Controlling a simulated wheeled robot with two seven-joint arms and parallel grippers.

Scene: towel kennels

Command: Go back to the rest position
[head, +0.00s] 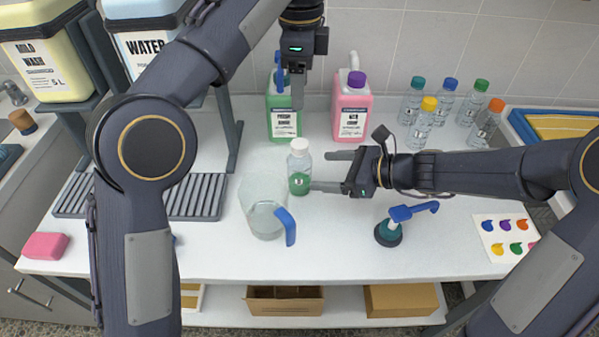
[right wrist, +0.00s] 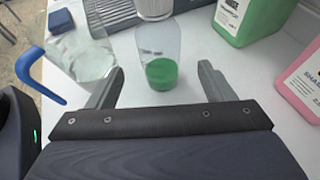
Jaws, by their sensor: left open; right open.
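A small clear bottle (head: 299,183) with a white cap and green liquid stands upright on the white table. My right gripper (head: 325,172) is open and level just right of it. In the right wrist view the bottle (right wrist: 158,74) shows ahead, between the lines of the two spread fingertips (right wrist: 160,76), with nothing gripped. My left gripper (head: 298,92) points down near the back wall, above and behind the bottle, in front of the green jug (head: 283,113). The gap between its fingers is hard to see from here.
A clear measuring jug (head: 262,205) with a blue handle stands left of the bottle. A pink jug (head: 351,112) stands behind. A blue-topped pump (head: 389,232) is at the front right. Several capped bottles (head: 421,128) stand at the back right. A grey drain rack (head: 195,200) lies left.

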